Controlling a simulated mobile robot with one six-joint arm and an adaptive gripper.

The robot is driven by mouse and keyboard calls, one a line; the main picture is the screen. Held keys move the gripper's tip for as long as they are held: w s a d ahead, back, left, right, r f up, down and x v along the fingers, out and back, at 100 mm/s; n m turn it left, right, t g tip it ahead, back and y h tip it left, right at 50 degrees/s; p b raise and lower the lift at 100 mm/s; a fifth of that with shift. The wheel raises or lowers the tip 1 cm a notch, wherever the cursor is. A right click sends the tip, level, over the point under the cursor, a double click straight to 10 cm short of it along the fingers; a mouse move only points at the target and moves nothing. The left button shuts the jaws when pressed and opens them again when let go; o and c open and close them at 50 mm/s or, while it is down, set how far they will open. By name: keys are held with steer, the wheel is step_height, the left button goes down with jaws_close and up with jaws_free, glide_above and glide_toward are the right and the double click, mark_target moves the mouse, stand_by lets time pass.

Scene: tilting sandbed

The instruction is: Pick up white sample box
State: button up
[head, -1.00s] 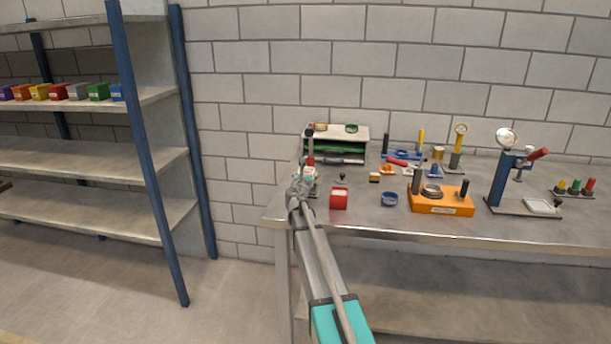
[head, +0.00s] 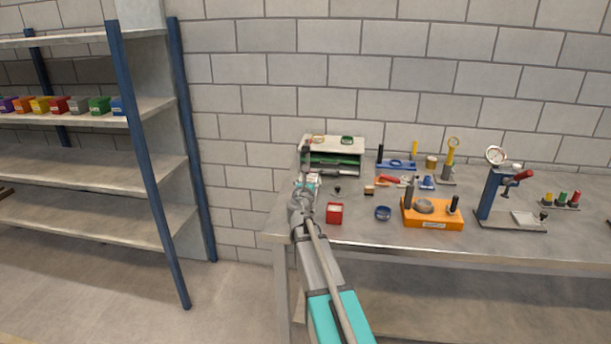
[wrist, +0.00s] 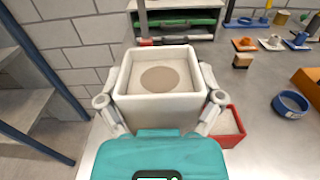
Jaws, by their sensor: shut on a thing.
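The white sample box (wrist: 158,82) is an open-topped square box with pale sandy fill and a darker round patch, large in the wrist view. My gripper (wrist: 160,98) has a finger on each of two opposite sides of it and is shut on it. The teal gripper body hides part of its near side. In the head view the box (head: 314,178) shows only as a small white patch behind my gripper (head: 304,188), at the left end of the bench. I cannot tell whether its base touches the bench.
A red box (head: 334,214) stands close by on the right, and a blue ring (head: 383,213) farther right. A rack with green trays (head: 332,145) stands behind. An orange fixture (head: 432,214) and a blue press (head: 490,195) are farther right. A shelf unit (head: 150,170) stands left.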

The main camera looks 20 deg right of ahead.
steer(key=shift+s+a+r+p, duration=0.15)
steer(key=shift+s+r, duration=0.15)
steer(key=shift+s, duration=0.3)
steer(key=shift+s+a+r+p, duration=0.15)
steer(key=shift+s+r, duration=0.1)
steer(key=shift+s, duration=0.3)
